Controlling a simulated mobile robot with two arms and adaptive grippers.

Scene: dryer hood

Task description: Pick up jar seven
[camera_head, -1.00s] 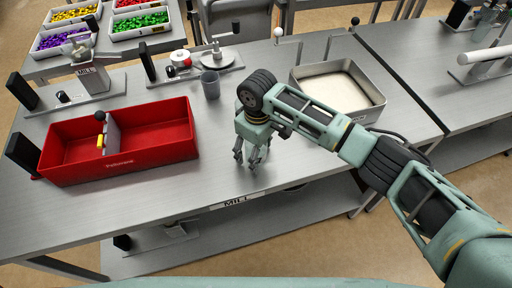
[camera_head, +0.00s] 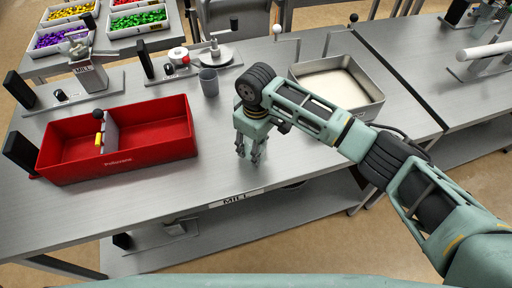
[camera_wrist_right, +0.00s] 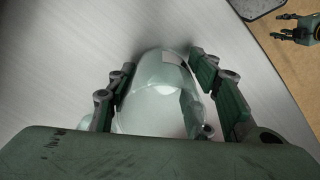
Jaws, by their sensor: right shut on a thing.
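My right gripper (camera_head: 250,156) points down over the front part of the steel table, to the right of the red bin. In the right wrist view its fingers (camera_wrist_right: 160,105) are shut on a clear, rounded glass jar (camera_wrist_right: 150,95), one on each side. A pale label patch shows at the jar's far end, but I cannot read a number on it. The jar cannot be made out in the head view. My left gripper (camera_wrist_right: 290,27) shows small at the top right of the right wrist view, away from the jar, with its fingers apart. It is outside the head view.
A red two-part bin (camera_head: 160,155) stands left of the gripper, and a grey cup (camera_head: 209,82) behind it. A metal tray (camera_head: 365,112) lies to the right, under and behind my arm. The table's front edge with a MILL label (camera_head: 236,199) is close.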

